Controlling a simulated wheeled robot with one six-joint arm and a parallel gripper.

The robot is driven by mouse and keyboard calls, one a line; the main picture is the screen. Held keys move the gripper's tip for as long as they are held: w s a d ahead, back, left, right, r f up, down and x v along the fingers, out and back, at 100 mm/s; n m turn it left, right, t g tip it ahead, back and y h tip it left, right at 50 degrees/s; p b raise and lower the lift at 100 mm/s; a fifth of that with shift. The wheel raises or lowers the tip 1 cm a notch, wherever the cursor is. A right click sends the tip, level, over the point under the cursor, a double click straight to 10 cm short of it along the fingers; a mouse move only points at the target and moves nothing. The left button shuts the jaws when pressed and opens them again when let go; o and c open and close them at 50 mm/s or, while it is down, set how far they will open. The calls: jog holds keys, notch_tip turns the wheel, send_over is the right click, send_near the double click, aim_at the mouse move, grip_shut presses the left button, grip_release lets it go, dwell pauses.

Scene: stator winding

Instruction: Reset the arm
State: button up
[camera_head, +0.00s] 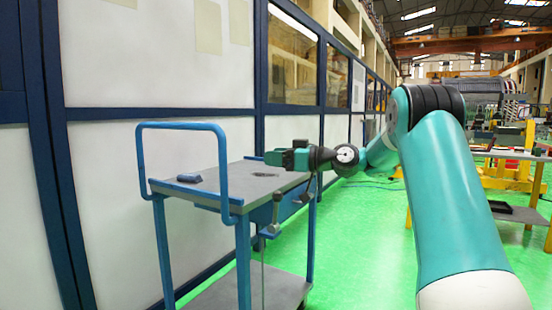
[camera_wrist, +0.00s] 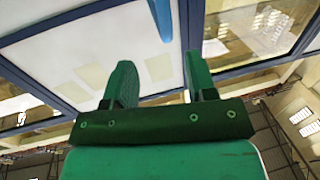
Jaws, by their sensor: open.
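My gripper (camera_head: 272,158) is at the end of my teal arm, held level above the grey top of a blue cart in the head view. It points left and looks empty. In the wrist view, my gripper's two green fingers (camera_wrist: 160,85) stand apart with nothing between them. Beyond them are a white wall panel and windows.
A white wall with blue frames (camera_head: 160,60) runs behind. Green floor (camera_head: 360,250) is clear right of the cart.

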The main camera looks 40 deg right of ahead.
dwell(0.4)
jog(key=s+a+f+g, duration=0.2)
jog(key=s+a+g, duration=0.2)
jog(key=a, duration=0.8)
jog(key=s+a+f+g, duration=0.3)
jog(key=s+a+g, duration=0.1)
jog(key=a, duration=0.7)
jog(key=s+a+f+g+h, duration=0.2)
jog(key=s+f, duration=0.1)
jog(key=s, duration=0.6)
jog(key=s+a+f+g+h, duration=0.2)
jog(key=s+a+f+g, duration=0.1)
jog(key=s, duration=0.6)
jog(key=s+a+f+g+h, duration=0.2)
jog(key=s+f, duration=0.2)
jog(key=s, duration=0.4)
notch_tip(320, 180, up, 24)
jog(key=s+p, duration=0.1)
jog(key=p, duration=2.3)
jog(key=shift+r, duration=0.15)
jog(key=shift+d, duration=0.1)
